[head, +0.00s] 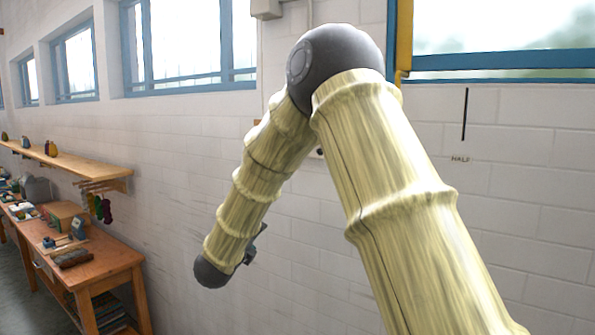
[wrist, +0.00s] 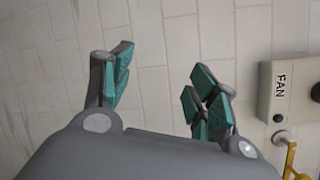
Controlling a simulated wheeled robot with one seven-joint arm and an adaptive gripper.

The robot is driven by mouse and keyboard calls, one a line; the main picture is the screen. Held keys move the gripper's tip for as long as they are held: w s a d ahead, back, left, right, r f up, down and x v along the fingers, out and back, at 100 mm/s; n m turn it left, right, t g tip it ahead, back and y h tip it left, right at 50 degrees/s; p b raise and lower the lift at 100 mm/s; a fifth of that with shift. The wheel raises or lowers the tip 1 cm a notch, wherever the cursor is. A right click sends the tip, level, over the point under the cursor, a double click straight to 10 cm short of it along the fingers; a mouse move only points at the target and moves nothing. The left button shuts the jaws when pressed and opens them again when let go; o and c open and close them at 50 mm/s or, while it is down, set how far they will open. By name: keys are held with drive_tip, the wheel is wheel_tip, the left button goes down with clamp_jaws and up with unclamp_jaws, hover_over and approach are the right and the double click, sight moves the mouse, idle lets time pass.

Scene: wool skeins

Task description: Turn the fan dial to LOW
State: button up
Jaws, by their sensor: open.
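The fan control box (wrist: 287,82) is a light grey box on the wall at the right edge of the wrist view. It has a sideways FAN label. A dark round dial (wrist: 315,92) is cut off by the picture's edge, so its setting cannot be read. A small dark knob (wrist: 278,118) sits low on the box. My gripper (wrist: 160,75) is open and empty, with teal finger pads, facing bare wall to the left of the box. In the head view my arm covers much of the wall, and I cannot make out the box or the fingers clearly.
A hook with a yellow item (wrist: 290,158) is on the wall below the box. A wooden workbench (head: 110,262) with tools and a shelf (head: 75,165) stand along the wall at left. The white block wall is otherwise largely bare.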

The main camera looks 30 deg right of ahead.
drive_tip(key=s+d+r+m+g+h+p, duration=0.1)
drive_tip(key=s+d+r+m+g+h, duration=0.15)
drive_tip(key=r+m, duration=1)
drive_tip(key=s+d+r+m+g+h+p, duration=0.25)
drive_tip(key=r+m, duration=0.25)
drive_tip(key=r, duration=1.5)
drive_tip(key=p+x, duration=0.5)
drive_tip(key=x, duration=0.5)
drive_tip(key=shift+s+d+p, duration=0.15)
drive_tip(key=shift+d+p, duration=0.15)
drive_tip(key=shift+p, duration=0.05)
drive_tip(key=shift+n, duration=0.25)
drive_tip(key=c, duration=1)
